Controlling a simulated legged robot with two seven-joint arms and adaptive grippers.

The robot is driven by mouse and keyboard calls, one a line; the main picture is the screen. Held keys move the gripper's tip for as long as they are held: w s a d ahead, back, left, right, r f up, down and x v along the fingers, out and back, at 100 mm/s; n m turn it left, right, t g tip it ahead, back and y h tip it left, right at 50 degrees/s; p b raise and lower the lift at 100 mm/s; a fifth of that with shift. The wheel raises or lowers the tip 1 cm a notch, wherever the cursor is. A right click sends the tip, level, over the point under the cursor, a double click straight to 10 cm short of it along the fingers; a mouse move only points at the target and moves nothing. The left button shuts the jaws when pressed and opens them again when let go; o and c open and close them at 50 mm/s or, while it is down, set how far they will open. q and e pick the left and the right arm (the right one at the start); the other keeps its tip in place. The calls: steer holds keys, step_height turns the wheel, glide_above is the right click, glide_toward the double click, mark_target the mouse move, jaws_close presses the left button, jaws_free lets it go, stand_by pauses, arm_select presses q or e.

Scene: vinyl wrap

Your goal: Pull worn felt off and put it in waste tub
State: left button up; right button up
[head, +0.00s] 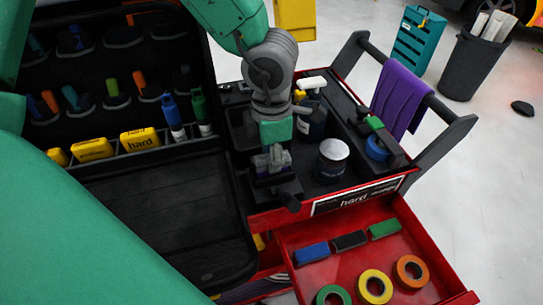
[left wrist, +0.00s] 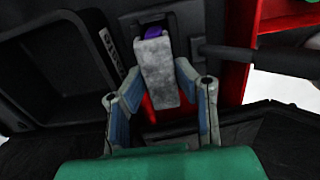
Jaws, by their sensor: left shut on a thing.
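My left gripper (head: 271,163) points down over the near left part of the black cart top. It also shows in the left wrist view (left wrist: 163,90), with its blue-grey fingers on either side of a worn grey felt piece (left wrist: 157,78). The gripper is shut on this felt. A purple part (left wrist: 154,32) shows at the felt's far end, in a black holder. I cannot tell whether the felt still touches it. A black open tub (left wrist: 72,62) with white lettering on its rim lies to the left in the wrist view. My right gripper is not in view.
A dark can (head: 332,160) with a white top and a spray bottle (head: 312,112) stand right of the gripper. A purple cloth (head: 398,92) hangs on the cart handle. The open red drawer (head: 340,268) holds tape rolls and coloured blocks. A black bin (head: 470,65) stands behind.

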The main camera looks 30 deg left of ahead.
arm_select(q)
step_height(320, 180, up, 9)
steer(key=p, duration=0.3)
steer(key=shift+d, duration=0.1)
steer(key=shift+c, duration=0.3)
steer(key=shift+r+p, duration=0.35)
steer(key=shift+r, duration=0.2)
steer(key=shift+r+p, duration=2.4)
steer(key=shift+p, duration=0.55)
steer(key=w+a+f+n+p, duration=0.3)
steer(key=w+a+f+n, duration=0.6)
steer(key=n, duration=0.9)
steer(key=f+b, duration=0.2)
steer(key=a+f+b, duration=0.1)
steer(key=f+b, duration=0.1)
steer(key=b, duration=0.1)
steer(key=shift+s+f, duration=0.2)
steer(key=shift+f, duration=0.25)
